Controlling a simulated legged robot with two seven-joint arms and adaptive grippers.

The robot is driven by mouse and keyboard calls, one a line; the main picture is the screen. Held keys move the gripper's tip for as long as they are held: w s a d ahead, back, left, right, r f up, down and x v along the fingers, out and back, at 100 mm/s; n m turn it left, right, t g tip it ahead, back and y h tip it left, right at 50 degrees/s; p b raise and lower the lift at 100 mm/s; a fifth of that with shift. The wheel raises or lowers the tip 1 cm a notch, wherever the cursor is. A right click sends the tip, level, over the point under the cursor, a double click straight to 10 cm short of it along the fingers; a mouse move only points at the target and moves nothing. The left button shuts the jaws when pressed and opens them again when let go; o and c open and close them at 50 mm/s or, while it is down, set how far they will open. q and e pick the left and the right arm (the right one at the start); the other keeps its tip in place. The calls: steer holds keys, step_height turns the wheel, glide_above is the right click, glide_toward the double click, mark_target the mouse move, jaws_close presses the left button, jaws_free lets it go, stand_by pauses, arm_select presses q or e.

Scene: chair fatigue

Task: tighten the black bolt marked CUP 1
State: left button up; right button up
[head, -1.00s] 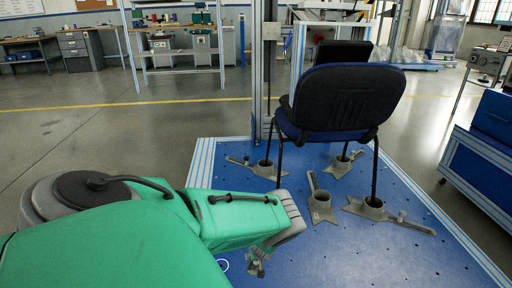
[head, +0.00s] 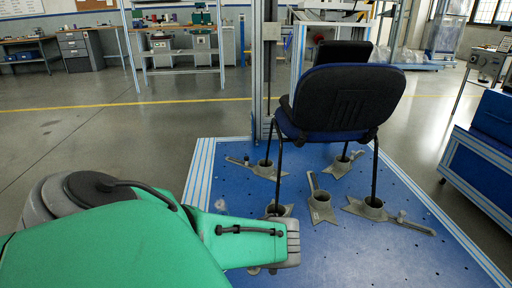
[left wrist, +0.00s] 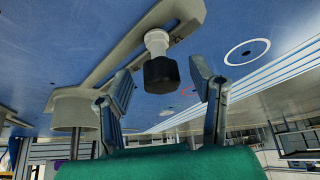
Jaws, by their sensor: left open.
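In the left wrist view a black bolt head (left wrist: 161,73) sits on a pale round collar on a grey slotted foot bracket (left wrist: 95,78). I cannot read a CUP 1 label; a small dark mark on the bracket is illegible. My left gripper (left wrist: 161,78) is open, with one finger on either side of the bolt in the picture and a gap on both sides. I cannot tell how far the fingertips reach along it. My right gripper is not in view.
A black office chair (head: 342,100) stands with its legs in grey cups (head: 320,206) on a blue platform (head: 400,255). A metal upright (head: 264,80) rises behind it. A blue cabinet (head: 478,165) stands at right. The floor left of the platform is clear.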

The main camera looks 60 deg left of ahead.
arm_select(q)
steer(key=shift+w+a+n+g, duration=0.15)
steer(key=shift+n+g, duration=0.45)
steer(key=shift+n, duration=0.5)
steer(key=shift+f+n+h, duration=0.25)
steer(key=shift+n+h, duration=0.05)
steer(key=shift+n, duration=0.2)
steer(key=shift+r+n+g, duration=0.25)
steer(key=shift+n+g, duration=0.05)
steer(key=shift+n, duration=0.1)
jaws_close()
steer(key=shift+s+r+m+p, duration=0.15)
steer(key=shift+s+m+p, duration=0.05)
steer(key=shift+m+p, duration=0.75)
steer(key=shift+m+t+p, duration=0.8)
steer(key=shift+m+t, duration=0.1)
steer(key=shift+m, duration=0.15)
